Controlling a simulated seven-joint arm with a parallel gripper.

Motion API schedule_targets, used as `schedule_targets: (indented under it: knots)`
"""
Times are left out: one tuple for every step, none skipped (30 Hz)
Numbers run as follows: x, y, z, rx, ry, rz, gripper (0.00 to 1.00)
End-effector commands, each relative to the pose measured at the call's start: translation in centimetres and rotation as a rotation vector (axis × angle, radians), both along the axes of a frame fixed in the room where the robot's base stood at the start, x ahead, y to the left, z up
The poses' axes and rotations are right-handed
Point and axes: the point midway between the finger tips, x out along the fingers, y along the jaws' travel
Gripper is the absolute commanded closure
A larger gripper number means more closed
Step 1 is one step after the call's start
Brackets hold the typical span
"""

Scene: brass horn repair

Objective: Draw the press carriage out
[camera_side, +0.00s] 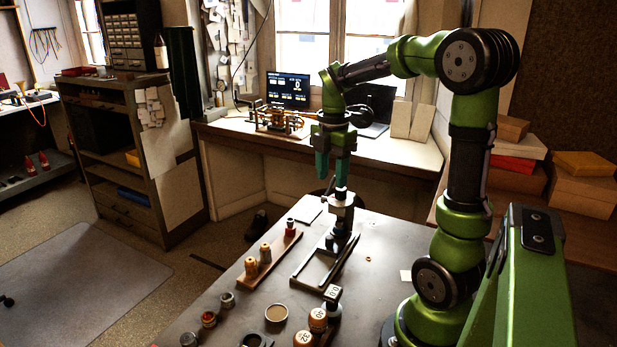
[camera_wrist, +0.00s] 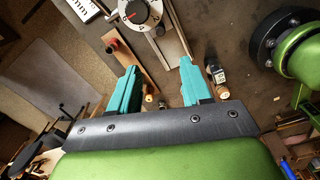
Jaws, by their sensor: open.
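A small bench press (camera_side: 342,213) stands on the grey table, with a dark upright and a light metal head. Its low base with long rails (camera_side: 318,268) reaches toward the front of the table. I cannot clearly tell the carriage apart from the base and rails. My gripper (camera_side: 334,180) points down just above the press head. Its teal fingers are apart and empty, as the wrist view (camera_wrist: 158,68) shows.
A wooden strip with small pegs (camera_side: 268,258) lies left of the press. Round wooden-topped pieces (camera_side: 304,339), small jars (camera_side: 208,320) and a shallow dish (camera_side: 276,314) stand at the front. The table right of the rails is mostly clear, with a small brass ring (camera_side: 368,259).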

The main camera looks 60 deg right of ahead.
Motion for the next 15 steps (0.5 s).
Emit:
schedule_targets:
  knots:
    - [0.0,0.1,-0.1,0.003,0.001,0.026,0.52]
    - [0.0,0.1,-0.2,0.003,0.002,0.037,0.52]
    - [0.0,0.1,-0.4,0.003,0.002,0.045,0.52]
    - [0.0,0.1,-0.6,0.003,0.003,0.048,0.52]
    - [-0.1,0.1,-0.9,0.003,0.004,0.049,0.52]
    - [-0.1,0.1,-1.4,0.004,0.004,0.049,0.52]
    - [-0.1,0.1,-1.8,0.006,0.006,0.049,0.52]
    - [-0.1,0.1,-2.3,0.006,0.005,0.049,0.52]
    - [-0.1,0.1,-3.1,0.005,0.006,0.048,0.52]
    - [-0.1,0.1,-3.7,0.006,0.006,0.047,0.52]
    - [-0.1,0.1,-4.3,0.006,0.007,0.047,0.52]
    - [-0.1,0.1,-5.3,0.007,0.007,0.047,0.52]
    - [-0.2,0.2,-5.9,0.006,0.007,0.046,0.52]
    - [-0.1,0.2,-6.6,0.007,0.006,0.046,0.52]
    - [-0.1,0.1,-7.5,0.006,0.007,0.047,0.52]
